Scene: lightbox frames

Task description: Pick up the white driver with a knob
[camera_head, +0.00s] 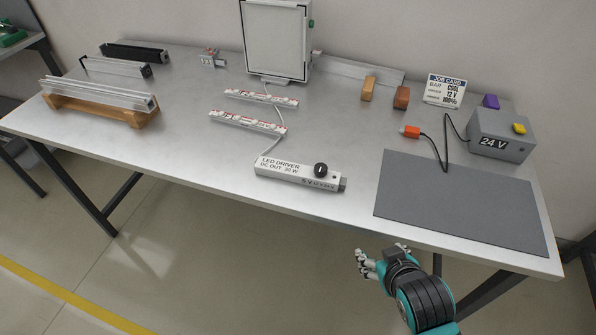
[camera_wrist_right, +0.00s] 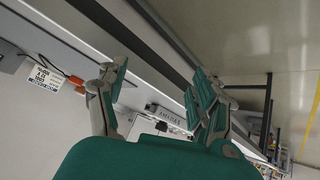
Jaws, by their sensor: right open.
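The white LED driver (camera_head: 290,172) lies on the grey metal table near its front edge, with a black knob (camera_head: 321,169) on its right end and a wire running back from it. Its end also shows in the right wrist view (camera_wrist_right: 172,117), between my open fingers. My right gripper (camera_head: 380,261) is open and empty, in front of the table edge, to the right of the driver and apart from it. It also shows in the right wrist view (camera_wrist_right: 160,82). My left gripper is not in view.
A dark grey mat (camera_head: 455,200) lies right of the driver. A 24 V supply box (camera_head: 500,137) with an orange plug (camera_head: 411,131) stands behind it. Two LED strips (camera_head: 248,122) lie behind the driver. A wooden rack (camera_head: 100,108) stands left. The table's front left is clear.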

